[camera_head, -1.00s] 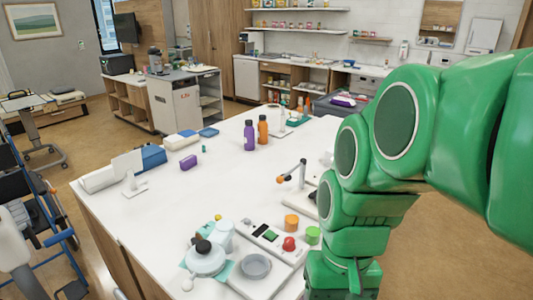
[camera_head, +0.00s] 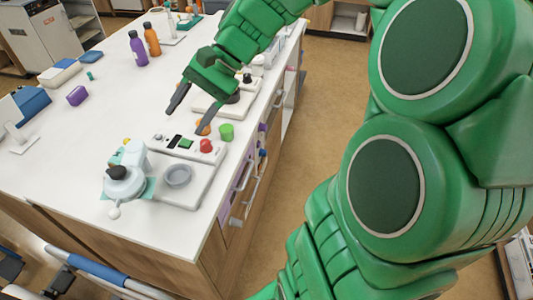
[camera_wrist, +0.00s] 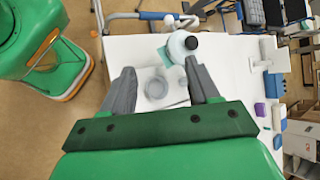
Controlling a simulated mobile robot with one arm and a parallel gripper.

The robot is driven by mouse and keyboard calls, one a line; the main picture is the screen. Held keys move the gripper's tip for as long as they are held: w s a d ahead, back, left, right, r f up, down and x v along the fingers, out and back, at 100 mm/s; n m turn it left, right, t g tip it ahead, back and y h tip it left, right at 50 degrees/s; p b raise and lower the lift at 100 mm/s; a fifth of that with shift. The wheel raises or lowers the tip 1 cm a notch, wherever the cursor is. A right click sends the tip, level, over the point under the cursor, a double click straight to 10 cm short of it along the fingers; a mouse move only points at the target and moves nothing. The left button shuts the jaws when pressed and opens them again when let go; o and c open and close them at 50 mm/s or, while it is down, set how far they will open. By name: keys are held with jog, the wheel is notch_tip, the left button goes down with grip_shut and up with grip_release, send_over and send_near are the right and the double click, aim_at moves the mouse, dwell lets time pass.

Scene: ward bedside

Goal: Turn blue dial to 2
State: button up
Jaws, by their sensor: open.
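A small blue knob (camera_head: 262,153), which may be the blue dial, shows on the front face of the white-topped counter (camera_head: 110,70) in the head view. Any number marks on it are too small to read. My gripper (camera_head: 187,118) is open and empty above the counter, near the panel device (camera_head: 205,178) and to the left of the knob. In the wrist view my gripper (camera_wrist: 162,75) has its fingers spread, with a round grey dish (camera_wrist: 155,87) showing between them. I cannot make out the blue knob in the wrist view.
A red knob (camera_head: 206,146) and green knob (camera_head: 226,132) sit by the panel device. A white kettle-like pot (camera_head: 122,185) stands at its left. Purple (camera_head: 137,48) and orange (camera_head: 151,40) bottles stand farther back. Open floor (camera_head: 310,110) lies right of the counter.

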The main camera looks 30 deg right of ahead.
jog(key=w+d+m+t+y, duration=0.55)
jog(key=w+d+m, duration=0.25)
jog(key=w+d, duration=0.8)
jog(key=w+d+f+m+t+h, duration=0.1)
jog(key=w+d+m+t, duration=0.15)
jog(key=d, duration=0.45)
jog(key=w+d+f+m+t, duration=0.1)
jog(key=d+f+m+t, duration=0.15)
jog(key=d, duration=0.55)
jog(key=w+d+f+m+t+h, duration=0.1)
jog(key=d+m+t, duration=0.3)
jog(key=d, duration=0.3)
send_near(263, 153)
jog(key=w, duration=0.1)
jog(key=x, duration=0.7)
jog(key=shift+w+f+n+g, duration=0.35)
jog(key=shift+w+f, duration=0.1)
jog(key=shift+f, duration=0.2)
